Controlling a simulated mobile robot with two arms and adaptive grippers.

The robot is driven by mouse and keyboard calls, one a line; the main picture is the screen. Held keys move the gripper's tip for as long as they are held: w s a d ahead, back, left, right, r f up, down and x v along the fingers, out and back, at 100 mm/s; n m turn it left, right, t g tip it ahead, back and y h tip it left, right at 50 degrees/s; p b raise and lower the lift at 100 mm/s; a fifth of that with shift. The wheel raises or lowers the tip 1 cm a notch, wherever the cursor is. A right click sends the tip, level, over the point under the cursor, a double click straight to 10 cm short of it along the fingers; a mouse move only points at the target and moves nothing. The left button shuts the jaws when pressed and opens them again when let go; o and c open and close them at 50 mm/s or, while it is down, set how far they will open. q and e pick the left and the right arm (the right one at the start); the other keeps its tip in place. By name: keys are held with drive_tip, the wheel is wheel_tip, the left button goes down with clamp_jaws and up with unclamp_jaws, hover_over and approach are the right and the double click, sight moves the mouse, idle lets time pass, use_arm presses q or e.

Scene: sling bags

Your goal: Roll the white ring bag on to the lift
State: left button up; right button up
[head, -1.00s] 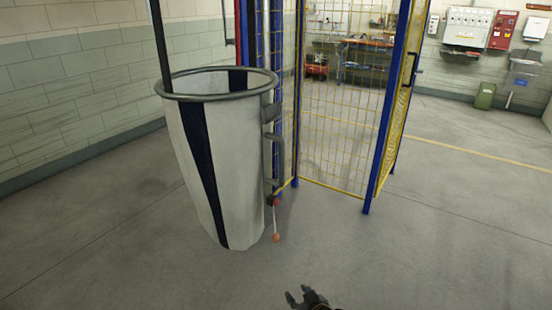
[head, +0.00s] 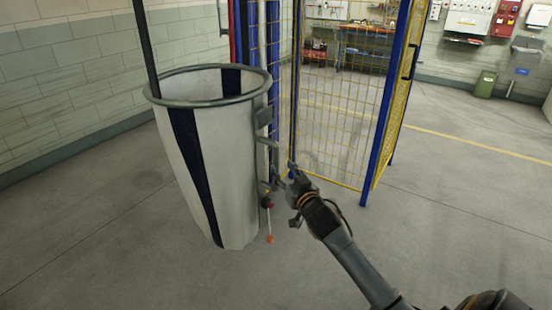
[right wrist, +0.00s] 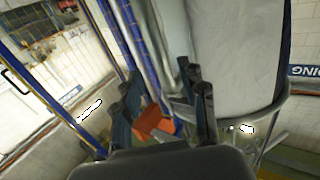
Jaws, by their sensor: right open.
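The white ring bag (head: 222,160) hangs upright at centre left in the head view. It has a grey ring (head: 160,97) around its open top and a dark blue stripe. A dark strap or bar rises from the ring's left side. My right gripper (head: 283,180) is open, just right of the bag's lower side, near grey tubing and a small orange-tipped lever (head: 270,239). In the right wrist view, the open fingers (right wrist: 160,100) have the bag (right wrist: 235,50) beyond them; contact cannot be told. My left gripper is not in view.
A cage with blue posts (head: 379,140) and yellow mesh, possibly the lift, stands behind and right of the bag. A brick wall (head: 60,90) is at the left. Open grey floor (head: 460,210) lies at the right. A workbench and a green bin (head: 485,85) are far back.

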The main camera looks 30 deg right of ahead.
sight(277, 163)
drive_tip(key=w, duration=0.4)
drive_tip(key=w+d, duration=0.1)
drive_tip(key=shift+w+p, duration=0.35)
drive_tip(key=shift+w, duration=0.05)
clamp_jaws()
